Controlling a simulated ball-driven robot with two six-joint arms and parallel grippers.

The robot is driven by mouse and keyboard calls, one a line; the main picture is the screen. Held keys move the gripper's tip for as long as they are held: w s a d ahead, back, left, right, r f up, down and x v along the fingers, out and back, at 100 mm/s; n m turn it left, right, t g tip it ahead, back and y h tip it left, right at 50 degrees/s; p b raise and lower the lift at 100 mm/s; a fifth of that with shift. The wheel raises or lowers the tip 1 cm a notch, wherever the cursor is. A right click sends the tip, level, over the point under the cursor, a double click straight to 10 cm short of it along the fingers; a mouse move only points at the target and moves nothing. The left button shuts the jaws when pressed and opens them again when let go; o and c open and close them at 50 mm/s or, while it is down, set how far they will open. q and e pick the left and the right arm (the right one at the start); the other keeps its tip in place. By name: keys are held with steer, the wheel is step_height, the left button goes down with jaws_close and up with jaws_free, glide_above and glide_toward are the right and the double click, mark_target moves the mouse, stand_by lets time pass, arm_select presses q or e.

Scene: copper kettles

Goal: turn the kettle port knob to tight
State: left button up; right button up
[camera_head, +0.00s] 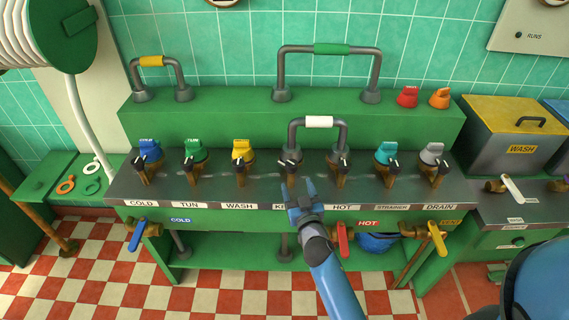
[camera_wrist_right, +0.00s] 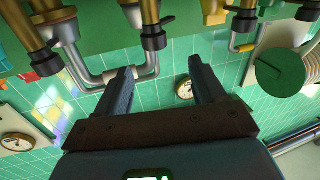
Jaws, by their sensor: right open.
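The kettle port (camera_head: 289,160) is the middle port on the dark panel, above a label that my right gripper partly hides. It has a dark knob, and one leg of a grey U-shaped pipe with a white band (camera_head: 319,122) stands in it. The other leg stands in the hot port (camera_head: 338,160). My right gripper (camera_head: 298,188) is open and empty, just in front of and below the kettle port. In the right wrist view the kettle knob (camera_wrist_right: 153,40) shows beyond the open fingers (camera_wrist_right: 163,78), apart from them. My left gripper is out of view.
Neighbouring ports carry a yellow cap (camera_head: 242,150) on the left and a teal cap (camera_head: 386,152) on the right. Below hang blue (camera_head: 137,235), red (camera_head: 343,240) and yellow (camera_head: 438,238) lever valves. A taller pipe with a green band (camera_head: 331,49) stands behind.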

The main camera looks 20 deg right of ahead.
mark_target(293, 169)
steer(key=shift+m, duration=0.4)
steer(key=w, duration=0.7)
steer(key=w+d, duration=0.1)
steer(key=w, duration=0.2)
steer(key=shift+w+d, duration=0.1)
steer(key=shift+w, duration=0.15)
